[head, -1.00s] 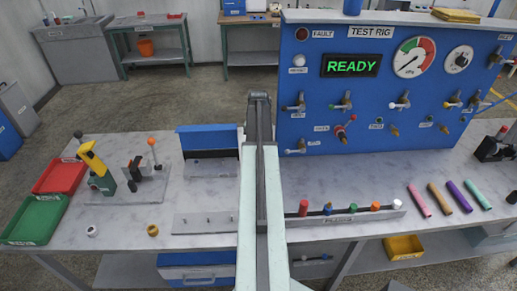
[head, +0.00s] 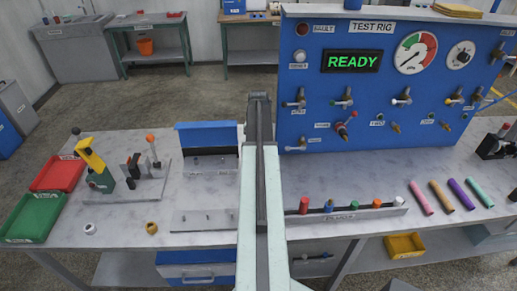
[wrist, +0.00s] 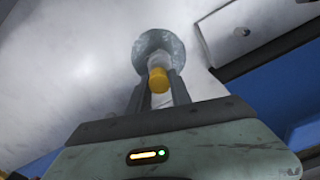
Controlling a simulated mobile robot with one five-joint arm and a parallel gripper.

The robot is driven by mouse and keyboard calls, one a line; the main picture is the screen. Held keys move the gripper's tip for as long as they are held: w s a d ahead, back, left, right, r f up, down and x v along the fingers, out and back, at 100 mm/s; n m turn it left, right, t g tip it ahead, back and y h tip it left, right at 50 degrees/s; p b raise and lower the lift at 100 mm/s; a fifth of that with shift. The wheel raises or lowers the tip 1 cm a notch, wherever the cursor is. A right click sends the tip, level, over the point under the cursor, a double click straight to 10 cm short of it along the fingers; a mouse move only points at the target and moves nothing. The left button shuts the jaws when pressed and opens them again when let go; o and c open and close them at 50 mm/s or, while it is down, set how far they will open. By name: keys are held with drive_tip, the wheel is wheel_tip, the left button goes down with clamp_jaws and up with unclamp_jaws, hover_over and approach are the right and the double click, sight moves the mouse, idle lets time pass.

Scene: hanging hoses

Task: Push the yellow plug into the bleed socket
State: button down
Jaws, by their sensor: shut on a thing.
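In the wrist view my gripper (wrist: 159,92) has its two dark fingers shut on the yellow plug (wrist: 158,80), whose yellow end faces the camera. A pale white section (wrist: 159,61) shows just beyond the yellow end. Behind it is a round grey fitting (wrist: 151,43) on a pale surface. The plug lines up with this fitting, but I cannot tell whether its far end is inside or only in front. No label on the fitting is readable, so I cannot confirm it is the bleed socket. In the head view my own arm hides the gripper and plug.
The blue test rig (head: 318,112) stands right of my arm with several valves and a green READY display (head: 352,61). A rack (head: 355,212) of coloured plugs stands before it. Left are a toggle clamp (head: 97,165) and red (head: 58,173) and green (head: 33,217) trays.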

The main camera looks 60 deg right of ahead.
drive_tip(key=shift+f+b, duration=0.85)
drive_tip(key=shift+f, duration=0.1)
drive_tip(key=c, duration=1.1)
unclamp_jaws()
drive_tip(key=shift+r, duration=0.15)
wheel_tip(320, 180, up, 8)
drive_tip(key=p, duration=0.8)
drive_tip(key=shift+f, duration=0.2)
